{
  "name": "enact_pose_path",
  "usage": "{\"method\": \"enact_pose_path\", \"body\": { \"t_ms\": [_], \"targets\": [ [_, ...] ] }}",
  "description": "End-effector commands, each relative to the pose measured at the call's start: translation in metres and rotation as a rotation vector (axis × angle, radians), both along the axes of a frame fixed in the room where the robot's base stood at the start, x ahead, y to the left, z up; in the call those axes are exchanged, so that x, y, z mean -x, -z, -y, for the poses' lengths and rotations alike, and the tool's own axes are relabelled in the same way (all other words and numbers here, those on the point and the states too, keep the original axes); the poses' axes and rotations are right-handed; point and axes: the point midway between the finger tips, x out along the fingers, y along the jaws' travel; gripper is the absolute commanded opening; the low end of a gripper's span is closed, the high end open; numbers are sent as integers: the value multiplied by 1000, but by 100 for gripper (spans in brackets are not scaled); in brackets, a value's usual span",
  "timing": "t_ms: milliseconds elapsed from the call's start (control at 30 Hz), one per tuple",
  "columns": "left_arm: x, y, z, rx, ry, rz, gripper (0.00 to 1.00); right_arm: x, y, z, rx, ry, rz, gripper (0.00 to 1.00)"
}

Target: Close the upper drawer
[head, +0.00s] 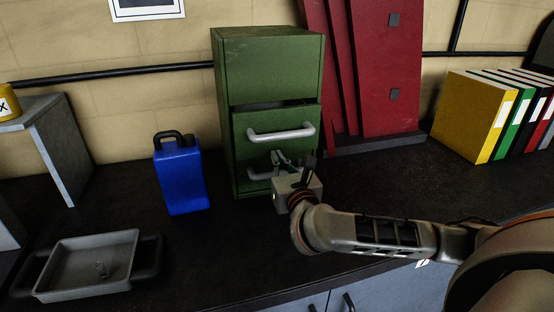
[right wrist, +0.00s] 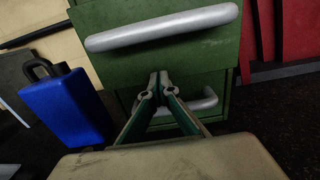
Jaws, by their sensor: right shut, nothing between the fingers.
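The green cabinet (head: 268,65) stands on the dark worktop against the wall. Its upper drawer (head: 300,148) sticks out a little, with a dark gap above its front. The upper drawer's light grey bar handle (head: 281,133) also shows large in the right wrist view (right wrist: 162,27). A lower handle (head: 258,175) is partly hidden behind my right gripper (head: 280,158). That gripper is shut and empty, just below the upper handle and in front of the cabinet. In the right wrist view its fingertips (right wrist: 159,78) meet below the upper handle; contact cannot be told. My left gripper is out of view.
A blue canister (head: 182,178) stands left of the cabinet. A grey tray (head: 88,265) lies at the front left. Red panels (head: 375,70) lean at the right of the cabinet, with several binders (head: 470,115) farther right. The worktop before the binders is clear.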

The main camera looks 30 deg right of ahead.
Motion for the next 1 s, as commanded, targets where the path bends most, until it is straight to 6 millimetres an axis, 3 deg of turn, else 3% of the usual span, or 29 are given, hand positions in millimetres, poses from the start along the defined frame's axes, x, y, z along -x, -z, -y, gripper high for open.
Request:
{"method": "enact_pose_path", "body": {
  "t_ms": [400,1000],
  "targets": [
    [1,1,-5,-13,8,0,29,-44,0,11,0,1,0,0],
    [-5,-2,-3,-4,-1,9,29,-43,-1,2,-3,-1,2,0]
  ]
}}
